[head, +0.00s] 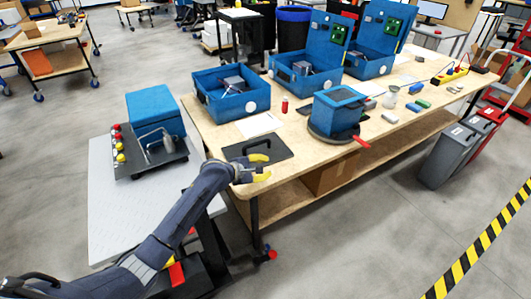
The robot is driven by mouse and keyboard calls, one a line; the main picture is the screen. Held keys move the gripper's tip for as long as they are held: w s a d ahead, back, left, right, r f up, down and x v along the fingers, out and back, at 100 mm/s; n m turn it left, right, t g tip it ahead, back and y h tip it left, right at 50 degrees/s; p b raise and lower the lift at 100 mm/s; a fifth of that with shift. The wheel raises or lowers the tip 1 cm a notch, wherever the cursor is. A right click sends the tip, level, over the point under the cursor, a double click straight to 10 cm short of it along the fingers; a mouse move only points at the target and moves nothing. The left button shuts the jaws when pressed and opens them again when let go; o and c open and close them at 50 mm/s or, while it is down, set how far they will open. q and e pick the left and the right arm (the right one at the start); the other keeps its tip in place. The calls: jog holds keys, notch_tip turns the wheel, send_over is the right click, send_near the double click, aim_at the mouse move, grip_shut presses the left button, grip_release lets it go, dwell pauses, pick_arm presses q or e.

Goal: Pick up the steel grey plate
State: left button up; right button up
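A flat dark grey plate (237,152) with a black handle lies on the near left part of the wooden workbench, and it is the thing that best fits the steel grey plate. My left gripper (264,168), with yellow fingertips, is at the plate's near edge, over or just in front of it. Its fingers are apart with nothing visible between them. I cannot tell whether it touches the plate. My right gripper is not in view.
The workbench (219,133) holds several open blue housings (232,102), a blue box on a round dark base (335,115) with a red handle, and small parts. A light grey cart (104,200) on the left carries a blue box (153,108). Grey bins (445,155) stand at right.

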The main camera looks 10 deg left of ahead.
aim_at(257, 143)
pick_arm(q)
jog(key=w+a+r+n+y, duration=0.25)
jog(key=a+r, duration=0.45)
jog(key=a, duration=0.5)
jog(key=shift+m+t, duration=0.3)
jog(key=shift+m, duration=0.05)
jog(key=shift+s+f+x, duration=0.1)
jog(key=shift+f+x, duration=0.1)
jog(key=shift+x, duration=3.85)
jog(key=shift+s+f+x, duration=0.1)
jog(key=shift+f+x, duration=0.05)
jog(key=shift+x, duration=3.9)
jog(key=shift+o, duration=0.2)
grip_shut()
jog(key=shift+a+f, duration=0.1)
